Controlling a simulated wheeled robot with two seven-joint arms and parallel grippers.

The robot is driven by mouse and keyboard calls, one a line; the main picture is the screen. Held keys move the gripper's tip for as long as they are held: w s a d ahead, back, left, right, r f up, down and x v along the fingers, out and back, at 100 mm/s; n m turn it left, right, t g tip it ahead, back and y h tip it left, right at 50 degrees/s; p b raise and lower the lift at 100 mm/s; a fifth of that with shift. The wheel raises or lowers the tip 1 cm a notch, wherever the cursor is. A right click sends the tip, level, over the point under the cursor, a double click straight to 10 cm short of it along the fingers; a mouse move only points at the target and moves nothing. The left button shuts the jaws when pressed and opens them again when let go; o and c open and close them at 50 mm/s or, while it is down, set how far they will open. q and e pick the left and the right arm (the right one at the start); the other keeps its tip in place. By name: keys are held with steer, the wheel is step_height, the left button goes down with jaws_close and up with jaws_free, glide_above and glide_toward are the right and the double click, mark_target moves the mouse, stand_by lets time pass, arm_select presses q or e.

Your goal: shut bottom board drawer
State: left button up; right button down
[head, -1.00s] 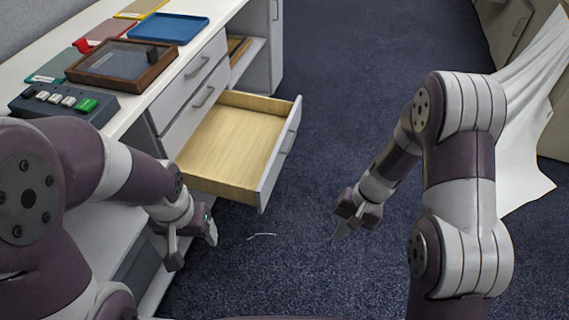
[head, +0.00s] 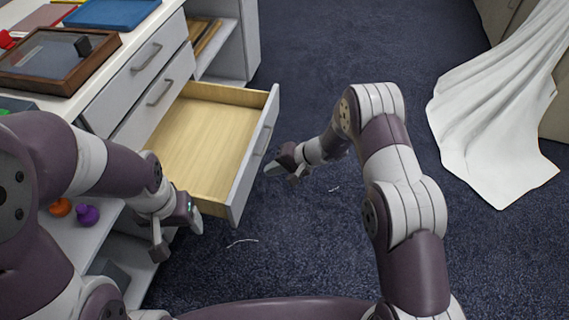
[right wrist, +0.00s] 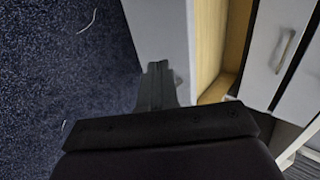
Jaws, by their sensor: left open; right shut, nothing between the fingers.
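The bottom drawer (head: 205,140) is pulled out from the white cabinet, with a bare pale wood inside and a grey front panel (head: 254,160). The panel and the drawer's wooden side (right wrist: 212,45) also show in the right wrist view. My right gripper (head: 279,173) is shut and empty, just right of the drawer front in the head view; whether it touches the panel I cannot tell. In the right wrist view its fingers (right wrist: 157,85) point at the panel. My left gripper (head: 178,225) is open and empty, near the drawer's near corner.
Two shut drawers (head: 150,85) sit above the open one. The tabletop holds a wooden frame (head: 45,60) and a blue tray (head: 112,12). An orange and a purple item (head: 87,215) lie on a lower shelf. A white cloth (head: 490,110) hangs to the floor at right.

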mark_target(246, 171)
arm_select(q)
steer(key=shift+f, duration=0.35)
arm_select(e)
steer(key=shift+w+a+f, duration=0.25)
steer(key=shift+w+a, duration=0.05)
steer(key=shift+a, duration=0.6)
steer(key=shift+w+a+f, duration=0.25)
steer(key=shift+a, duration=0.6)
steer(key=shift+w+a+f, duration=0.25)
steer(key=shift+w+a, duration=0.05)
steer(key=shift+a, duration=0.6)
